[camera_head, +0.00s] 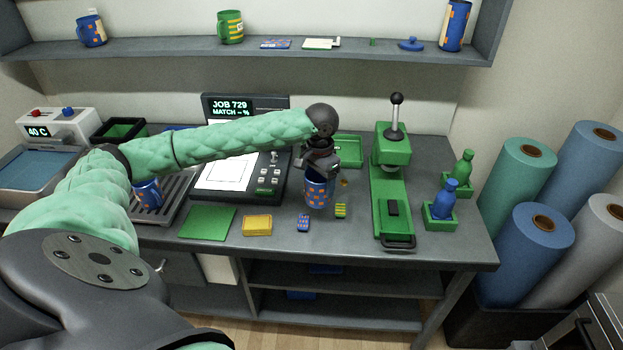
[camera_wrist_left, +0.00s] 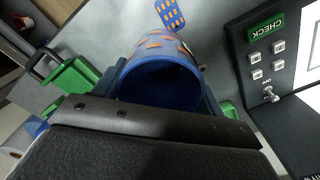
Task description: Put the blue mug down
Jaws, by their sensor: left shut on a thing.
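A blue mug (camera_head: 318,191) with orange patches is held in my left gripper (camera_head: 319,172) over the right-middle part of the bench. The gripper comes from above and is shut on the mug. In the left wrist view I look into the mug's open blue mouth (camera_wrist_left: 160,85), between the fingers. The mug looks upright. I cannot tell whether its base touches the bench. My right gripper does not show.
Right of the mug stands a green press (camera_head: 390,180) with a lever. A console (camera_head: 235,180) is left; another blue mug (camera_head: 148,194) stands on a rack.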

